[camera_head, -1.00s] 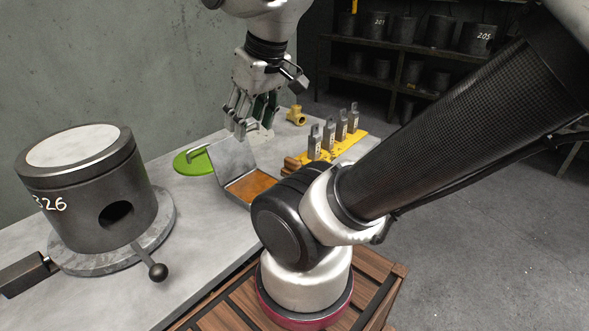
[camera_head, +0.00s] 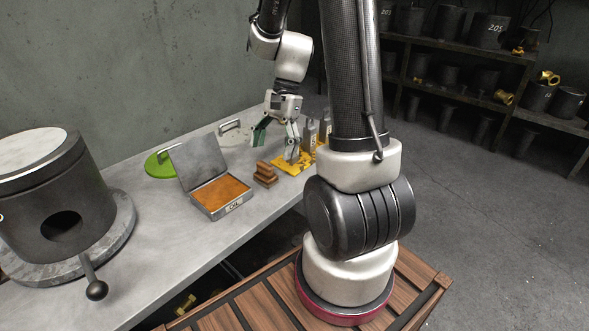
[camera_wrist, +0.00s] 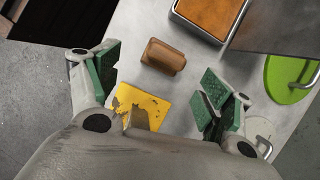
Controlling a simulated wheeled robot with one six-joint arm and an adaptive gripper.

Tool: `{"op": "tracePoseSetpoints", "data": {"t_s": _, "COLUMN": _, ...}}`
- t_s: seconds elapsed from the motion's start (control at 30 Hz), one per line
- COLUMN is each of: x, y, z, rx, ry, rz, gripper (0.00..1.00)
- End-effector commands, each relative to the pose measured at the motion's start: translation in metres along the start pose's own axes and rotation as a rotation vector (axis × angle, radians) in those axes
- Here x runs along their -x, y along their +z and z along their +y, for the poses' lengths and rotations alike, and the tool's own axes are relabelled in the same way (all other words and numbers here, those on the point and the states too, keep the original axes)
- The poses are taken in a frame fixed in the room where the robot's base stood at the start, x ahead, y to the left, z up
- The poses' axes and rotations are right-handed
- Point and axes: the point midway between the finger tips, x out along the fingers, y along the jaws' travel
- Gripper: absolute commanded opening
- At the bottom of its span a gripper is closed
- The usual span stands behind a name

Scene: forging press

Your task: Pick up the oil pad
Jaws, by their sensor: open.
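A small brown stepped block (camera_head: 265,174), which could be the oil pad, stands on the grey bench just right of an open metal tin. It also shows in the wrist view (camera_wrist: 163,57), ahead of the space between my fingers. The tin (camera_head: 238,207) has a label on its front, its lid raised and an orange pad (camera_head: 221,193) inside; the orange also shows in the wrist view (camera_wrist: 208,14). My gripper (camera_head: 277,140) is open and empty, with green finger pads. It is above the bench behind the brown block, near the yellow plate, touching neither block nor tin.
A yellow plate (camera_head: 290,168) with upright metal pieces (camera_head: 310,135) lies right of the block. A green round plate (camera_head: 160,164) lies behind the tin. A large dark cylinder (camera_head: 50,190) with a ball-ended lever stands at left. Shelves (camera_head: 455,75) stand at back right.

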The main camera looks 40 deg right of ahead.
Motion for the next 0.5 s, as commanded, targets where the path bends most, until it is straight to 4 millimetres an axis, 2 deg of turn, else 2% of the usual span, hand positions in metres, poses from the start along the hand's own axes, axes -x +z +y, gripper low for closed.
{"op": "tracePoseSetpoints", "data": {"t_s": 0.07, "x": 0.003, "y": 0.003, "z": -0.008, "rx": -0.082, "ry": -0.026, "rz": -0.004, "gripper": 0.80}}
{"op": "tracePoseSetpoints", "data": {"t_s": 0.23, "x": 0.000, "y": 0.004, "z": -0.008, "rx": -0.184, "ry": -0.029, "rz": -0.010, "gripper": 0.80}}
{"op": "tracePoseSetpoints", "data": {"t_s": 0.5, "x": -0.031, "y": 0.005, "z": -0.008, "rx": -0.191, "ry": -0.026, "rz": -0.011, "gripper": 0.80}}
